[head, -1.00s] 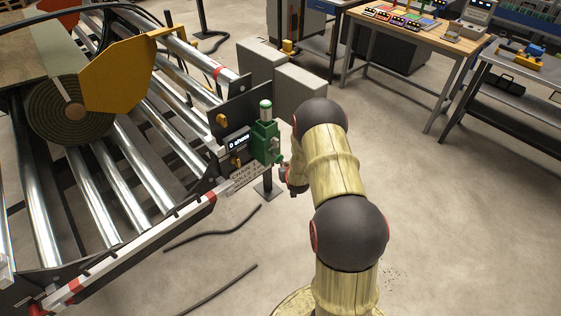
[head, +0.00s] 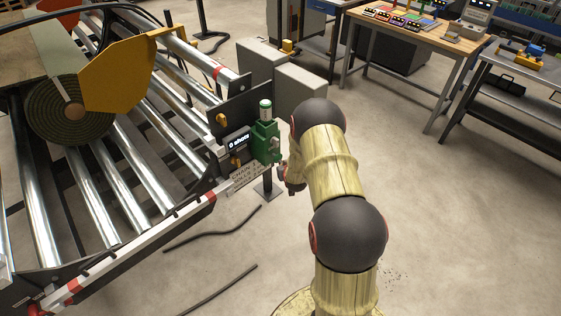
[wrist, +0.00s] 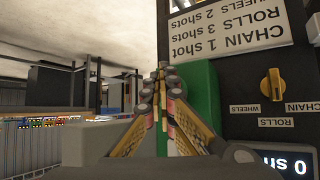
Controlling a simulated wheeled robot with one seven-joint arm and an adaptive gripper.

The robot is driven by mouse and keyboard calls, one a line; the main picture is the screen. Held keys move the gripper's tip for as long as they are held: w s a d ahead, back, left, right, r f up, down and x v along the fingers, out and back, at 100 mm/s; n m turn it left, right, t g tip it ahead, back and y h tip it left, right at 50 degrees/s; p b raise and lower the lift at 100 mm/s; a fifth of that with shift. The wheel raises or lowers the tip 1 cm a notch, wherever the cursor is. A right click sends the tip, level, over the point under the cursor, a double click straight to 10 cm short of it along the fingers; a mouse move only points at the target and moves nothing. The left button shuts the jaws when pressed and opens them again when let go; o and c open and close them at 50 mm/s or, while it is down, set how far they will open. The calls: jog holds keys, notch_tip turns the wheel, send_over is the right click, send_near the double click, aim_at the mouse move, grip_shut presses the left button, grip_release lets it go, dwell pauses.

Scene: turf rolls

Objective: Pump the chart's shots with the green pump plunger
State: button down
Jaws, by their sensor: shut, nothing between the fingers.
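The green pump (head: 264,143) is on the end of the roller frame, with a pale, green-topped plunger (head: 265,110) upright on it. The white chart (wrist: 227,22) appears upside down in the wrist view and reads chain 1 shot, rolls 3 shots, wheels 2 shots. The display (wrist: 289,164) reads 0 shots. A yellow selector knob (wrist: 271,85) sits among labels for wheels, chain and rolls. My gripper (wrist: 163,72) is shut and empty, its tips in front of or beside the green pump body; contact cannot be told. The plunger top is not clear in the wrist view.
The roller frame (head: 130,225) with a turf roll (head: 70,110) fills the left. Grey blocks (head: 300,90) stand behind the pump. Dark hoses (head: 215,290) lie on the floor. A wooden workbench (head: 440,45) is at the back right. The floor to the right is clear.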

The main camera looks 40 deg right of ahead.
jog(key=shift+w+r+b, duration=0.15)
jog(key=shift+w+b, duration=0.2)
jog(key=shift+w, duration=0.4)
dwell(0.7)
jog(key=shift+s, duration=0.1)
jog(key=shift+s+d, duration=0.1)
jog(key=shift+s, duration=1.55)
jog(key=shift+s, duration=0.1)
jog(key=s, duration=0.5)
jog(key=shift+d+p, duration=0.15)
jog(key=shift+p, duration=0.25)
jog(key=shift+f, duration=0.2)
